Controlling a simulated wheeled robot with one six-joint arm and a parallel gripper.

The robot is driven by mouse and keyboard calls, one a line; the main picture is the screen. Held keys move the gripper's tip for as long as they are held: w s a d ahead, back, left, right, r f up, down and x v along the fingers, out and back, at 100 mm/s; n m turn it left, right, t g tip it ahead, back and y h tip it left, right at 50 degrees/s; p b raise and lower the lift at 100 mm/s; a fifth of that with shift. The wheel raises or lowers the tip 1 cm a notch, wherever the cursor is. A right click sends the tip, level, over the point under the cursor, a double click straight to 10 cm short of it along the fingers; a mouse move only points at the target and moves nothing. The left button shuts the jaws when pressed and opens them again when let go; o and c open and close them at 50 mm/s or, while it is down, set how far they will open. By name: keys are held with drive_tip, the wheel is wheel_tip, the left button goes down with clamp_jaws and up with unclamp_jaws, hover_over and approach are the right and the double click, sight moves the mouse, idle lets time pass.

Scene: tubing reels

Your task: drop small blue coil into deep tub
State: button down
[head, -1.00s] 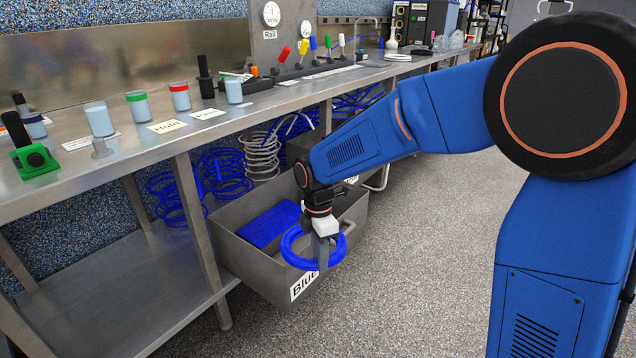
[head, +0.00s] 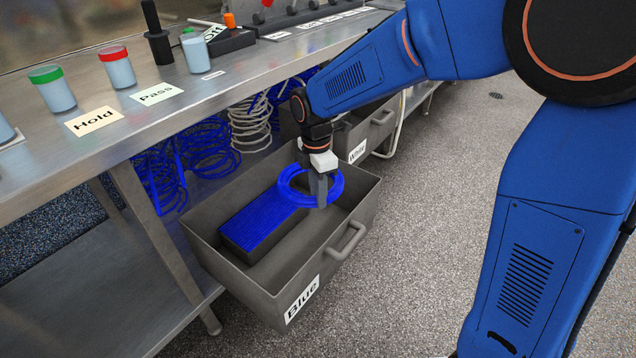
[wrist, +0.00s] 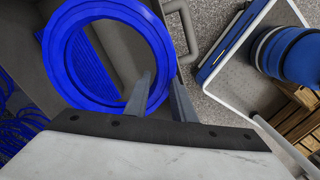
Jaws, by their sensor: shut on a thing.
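The small blue coil (head: 282,187) is a bright blue ring held in my gripper (head: 318,200). In the wrist view the coil (wrist: 58,45) fills the upper left, and my gripper (wrist: 162,90) has one finger inside the ring and one outside. The deep tub (head: 235,283) is a grey open drawer-like bin labelled "Blue" with a front handle. The coil hangs over its opening; its exact height above the floor of the tub is hard to tell. A flat blue-topped block (head: 255,222) lies inside the tub.
A second grey bin labelled "White" (head: 357,152) sits behind. The steel bench (head: 150,115) runs above the tub at left, carrying jars and Hold and Pass cards. Blue tubing (head: 160,180) hangs under the bench. The speckled floor (head: 430,220) at right is clear.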

drive_tip(key=shift+f, duration=2.85)
drive_tip(key=c, duration=1.4)
unclamp_jaws()
drive_tip(key=shift+r, duration=0.1)
wheel_tip(320, 180, up, 17)
drive_tip(key=w, duration=0.1)
drive_tip(key=shift+a, duration=0.2)
drive_tip(key=shift+r, duration=0.1)
